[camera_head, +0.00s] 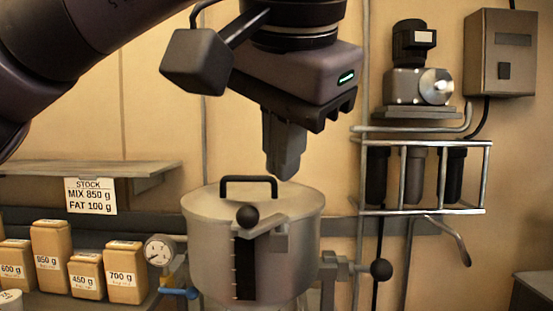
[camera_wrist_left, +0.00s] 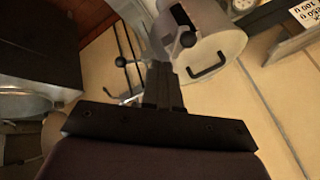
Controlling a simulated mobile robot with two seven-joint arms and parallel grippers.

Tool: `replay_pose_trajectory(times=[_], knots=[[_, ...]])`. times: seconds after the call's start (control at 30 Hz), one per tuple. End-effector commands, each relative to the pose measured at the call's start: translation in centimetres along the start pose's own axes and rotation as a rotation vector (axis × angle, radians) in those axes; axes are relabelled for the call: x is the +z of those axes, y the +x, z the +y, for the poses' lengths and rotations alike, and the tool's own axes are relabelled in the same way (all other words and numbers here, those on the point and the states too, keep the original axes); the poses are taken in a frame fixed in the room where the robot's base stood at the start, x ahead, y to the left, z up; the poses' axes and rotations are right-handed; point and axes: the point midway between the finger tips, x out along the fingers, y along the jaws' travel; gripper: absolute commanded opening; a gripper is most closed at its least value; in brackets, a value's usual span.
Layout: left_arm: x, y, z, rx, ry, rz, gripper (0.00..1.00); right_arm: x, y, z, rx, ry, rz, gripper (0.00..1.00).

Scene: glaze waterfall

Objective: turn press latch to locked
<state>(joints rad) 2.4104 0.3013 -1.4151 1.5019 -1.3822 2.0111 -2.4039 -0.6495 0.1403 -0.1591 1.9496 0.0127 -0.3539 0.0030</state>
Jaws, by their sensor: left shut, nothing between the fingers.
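The press (camera_head: 210,260) is a pale metal drum with a lid and a black bar handle (camera_head: 248,180). A flat metal latch lever (camera_head: 268,227) with a black ball knob (camera_head: 247,216) lies across its upper front, above a dark vertical strip. My left gripper (camera_head: 285,172) points down, shut and empty, above the right part of the lid; I cannot tell the exact gap. In the left wrist view, the shut fingers (camera_wrist_left: 161,72) appear beside the drum (camera_wrist_left: 222,42) and near the ball knob (camera_wrist_left: 188,40). My right gripper is not in view.
A second ball knob (camera_head: 381,270) juts out right of the drum. A gauge (camera_head: 160,250) and labelled bags (camera_head: 52,255) stand left. A metal rack (camera_head: 425,178) with a motor unit (camera_head: 413,85) is on the right wall. A shelf (camera_head: 90,168) is at left.

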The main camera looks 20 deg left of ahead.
Motion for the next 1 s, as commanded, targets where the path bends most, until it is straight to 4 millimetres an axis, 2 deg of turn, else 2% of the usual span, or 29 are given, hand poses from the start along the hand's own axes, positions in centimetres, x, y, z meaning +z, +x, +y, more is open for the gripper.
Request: replay_pose_trajectory(times=[0.1, 0.4, 0.63, 1.0], knots=[[0.1, 2.7, 0.1, 0.004, 0.001, -0.005, 0.00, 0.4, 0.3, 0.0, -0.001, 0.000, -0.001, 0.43], [0.1, 8.7, -0.2, 0.002, -0.003, -0.002, 0.00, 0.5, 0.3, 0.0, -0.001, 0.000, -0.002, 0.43], [0.2, 10.1, -2.7, 0.004, -0.005, 0.000, 0.00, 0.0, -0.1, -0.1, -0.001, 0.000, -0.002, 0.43], [0.3, 10.6, -3.2, 0.003, -0.002, 0.000, 0.00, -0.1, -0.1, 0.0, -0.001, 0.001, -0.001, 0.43]])
